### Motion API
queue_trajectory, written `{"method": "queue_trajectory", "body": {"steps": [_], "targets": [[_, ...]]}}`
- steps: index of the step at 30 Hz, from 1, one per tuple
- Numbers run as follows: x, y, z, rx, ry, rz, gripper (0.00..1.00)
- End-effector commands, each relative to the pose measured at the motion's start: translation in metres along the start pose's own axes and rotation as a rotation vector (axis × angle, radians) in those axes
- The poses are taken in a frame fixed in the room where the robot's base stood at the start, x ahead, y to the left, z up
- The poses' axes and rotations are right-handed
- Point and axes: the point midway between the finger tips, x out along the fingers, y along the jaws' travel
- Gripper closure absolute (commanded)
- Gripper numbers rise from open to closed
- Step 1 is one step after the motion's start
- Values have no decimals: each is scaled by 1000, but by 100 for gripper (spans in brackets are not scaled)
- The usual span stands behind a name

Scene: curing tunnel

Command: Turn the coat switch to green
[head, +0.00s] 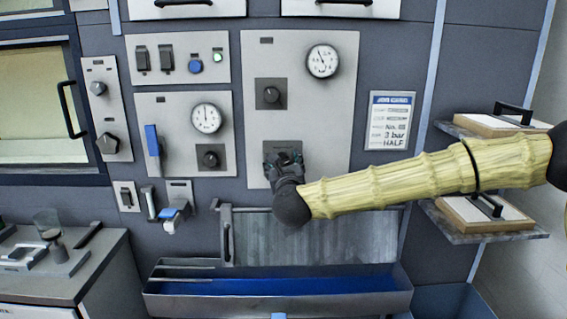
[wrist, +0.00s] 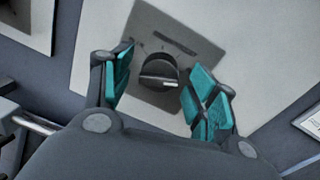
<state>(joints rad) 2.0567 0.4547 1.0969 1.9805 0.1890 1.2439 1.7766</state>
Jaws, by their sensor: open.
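A black rotary knob (wrist: 158,72) on a dark square plate (wrist: 160,28) lies between my gripper's two teal-padded fingers in the wrist view. The knob has a pale pointer line on its face. My gripper (wrist: 158,90) is open, with a finger on each side of the knob and visible gaps to it. In the head view my gripper (head: 283,160) is at the lower part of the tall light panel and covers most of this knob. I cannot read the plate's markings or see a green mark on it.
A similar knob (head: 271,95) and a gauge (head: 322,61) are above on the same panel. A smaller panel (head: 185,101) with a gauge, blue lever and knob is to the left. Below are a grey flap and a blue-lined trough (head: 170,304). Shelves (head: 470,238) stand at right.

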Motion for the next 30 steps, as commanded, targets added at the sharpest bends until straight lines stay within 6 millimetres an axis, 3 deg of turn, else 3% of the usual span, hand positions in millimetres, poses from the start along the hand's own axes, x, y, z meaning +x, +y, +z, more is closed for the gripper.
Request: {"method": "queue_trajectory", "body": {"steps": [9, 17, 30], "targets": [[2, 0, 0, 0, 0, 0, 41], [2, 0, 0, 0, 1, 0, 87], [2, 0, 0, -83, 6, 1, 87]]}}
